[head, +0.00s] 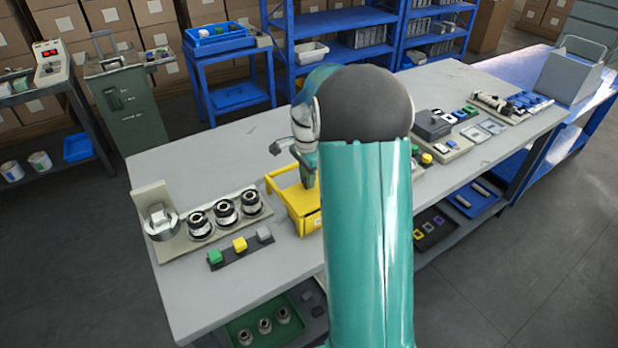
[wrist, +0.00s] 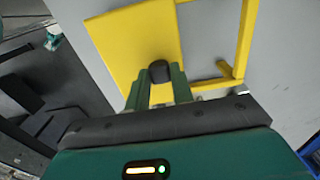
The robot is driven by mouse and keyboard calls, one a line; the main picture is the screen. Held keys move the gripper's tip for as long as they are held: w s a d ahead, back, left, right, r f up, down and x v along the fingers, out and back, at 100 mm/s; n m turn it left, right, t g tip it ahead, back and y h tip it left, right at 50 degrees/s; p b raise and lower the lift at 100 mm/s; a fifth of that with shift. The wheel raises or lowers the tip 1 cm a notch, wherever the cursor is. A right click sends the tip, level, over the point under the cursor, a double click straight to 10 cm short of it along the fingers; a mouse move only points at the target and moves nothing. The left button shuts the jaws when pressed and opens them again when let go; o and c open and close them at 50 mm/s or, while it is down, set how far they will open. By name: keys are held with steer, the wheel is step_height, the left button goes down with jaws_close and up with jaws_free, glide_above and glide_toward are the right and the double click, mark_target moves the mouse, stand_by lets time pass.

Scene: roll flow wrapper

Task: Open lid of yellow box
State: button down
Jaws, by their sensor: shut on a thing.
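The yellow box (head: 303,214) stands on the grey bench, partly hidden behind my arm in the head view. My gripper (head: 308,182) is at the box. In the wrist view its two green fingers (wrist: 160,80) are shut around a black knob (wrist: 159,71) at the panel's edge. I cannot tell whether the lid is raised.
Left of the box are black-and-silver rollers (head: 225,212) and a strip of coloured blocks (head: 240,245). Right of my arm are a grey box (head: 432,125) and several small parts. Bare bench (head: 190,165) lies behind the rollers.

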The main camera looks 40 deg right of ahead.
steer(key=w, duration=0.7)
steer(key=shift+w+d, duration=0.25)
steer(key=shift+w, duration=0.1)
steer(key=shift+r, duration=0.1)
steer(key=c, duration=1.2)
jaws_free()
step_height(320, 180, up, 14)
